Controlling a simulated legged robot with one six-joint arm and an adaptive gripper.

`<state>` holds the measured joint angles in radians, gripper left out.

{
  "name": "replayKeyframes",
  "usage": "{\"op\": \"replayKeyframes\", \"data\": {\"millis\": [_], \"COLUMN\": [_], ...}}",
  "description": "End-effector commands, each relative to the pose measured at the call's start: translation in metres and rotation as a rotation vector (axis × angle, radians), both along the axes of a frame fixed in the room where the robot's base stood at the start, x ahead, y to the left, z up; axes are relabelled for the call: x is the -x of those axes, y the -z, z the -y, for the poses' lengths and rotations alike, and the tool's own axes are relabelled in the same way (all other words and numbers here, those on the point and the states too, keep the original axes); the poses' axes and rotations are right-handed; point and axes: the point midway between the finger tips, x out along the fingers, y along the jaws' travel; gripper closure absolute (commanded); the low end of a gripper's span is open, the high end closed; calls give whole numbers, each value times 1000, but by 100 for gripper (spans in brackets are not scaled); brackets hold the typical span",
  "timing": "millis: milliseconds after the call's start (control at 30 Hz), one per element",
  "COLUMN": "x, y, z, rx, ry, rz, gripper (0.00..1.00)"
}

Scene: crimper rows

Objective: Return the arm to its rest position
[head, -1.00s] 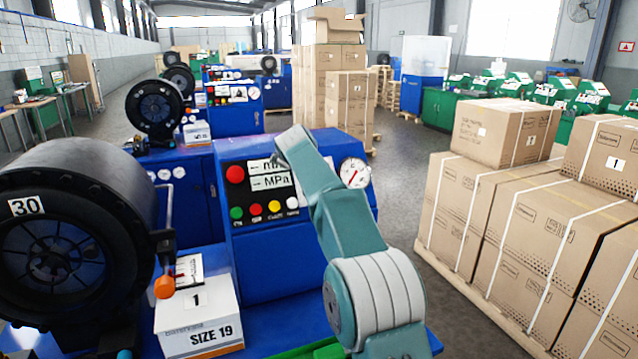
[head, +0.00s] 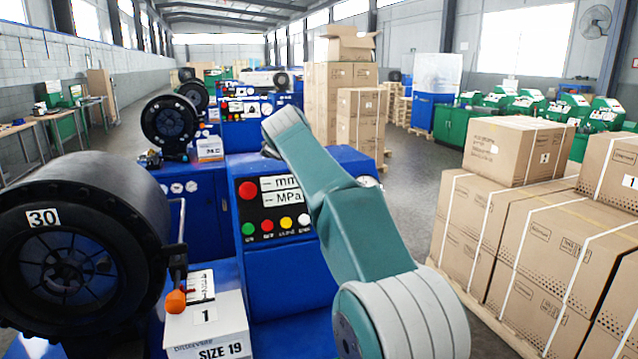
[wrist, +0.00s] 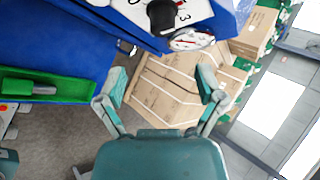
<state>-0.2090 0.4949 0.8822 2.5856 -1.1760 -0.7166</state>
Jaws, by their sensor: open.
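My gripper (wrist: 163,88) is open and empty in the wrist view, its two teal fingers well apart. Stacked cartons (wrist: 165,85) show between and beyond the fingers, apart from them. In the head view my teal arm rises from the lower right, bends in front of the control panel and hides part of it. My gripper itself does not show in the head view.
A blue crimping machine with a control panel (head: 277,205) and a black crimping head (head: 75,245) stands close. A SIZE 19 box (head: 208,325) sits beside the head. Strapped cartons (head: 530,230) stand right. Grey floor (head: 415,185) lies between.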

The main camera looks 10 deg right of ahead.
Motion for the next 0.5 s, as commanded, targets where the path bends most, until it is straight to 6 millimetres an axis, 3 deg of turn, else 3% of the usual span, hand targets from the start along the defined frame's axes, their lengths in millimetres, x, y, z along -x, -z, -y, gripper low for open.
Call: {"op": "replayKeyframes", "data": {"millis": [233,500], "x": [1,17], "y": [-10,-80], "z": [8,50], "rx": [32,289], "ry": [1,-54], "rz": [36,294], "gripper": [13,13]}}
